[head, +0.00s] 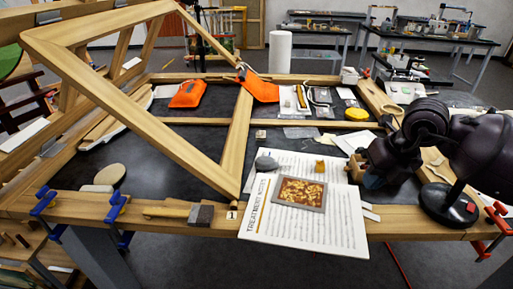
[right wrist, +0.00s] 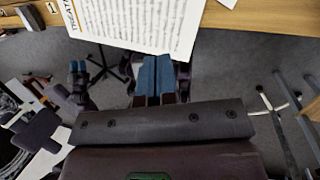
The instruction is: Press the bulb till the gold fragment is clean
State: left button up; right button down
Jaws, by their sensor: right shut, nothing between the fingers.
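The gold fragment (head: 300,192) is a flat, dark-edged piece with patchy gold and brown, lying on the printed treatment notes sheet (head: 275,228) at the table's front. A small grey rounded object (head: 266,162) lies at the sheet's upper left; I cannot tell whether it is the bulb. My right gripper (head: 366,172) is right of the fragment, apart from it, its fingers hard to make out in the head view. In the right wrist view its blue fingers (right wrist: 164,77) are together and empty, with the sheet's edge beyond them. My left gripper is out of view.
A small orange-yellow piece (head: 320,165) lies behind the fragment. A black round base with a red button (head: 448,205) stands to the right. A large wooden frame (head: 130,105) leans over the table's left. A wood-handled brush (head: 200,214) lies on the front edge.

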aim_at(265, 161)
jog(key=i+j, duration=0.45)
jog(key=j, duration=0.15)
jog(key=i+j, duration=0.4)
jog(key=j, duration=0.2)
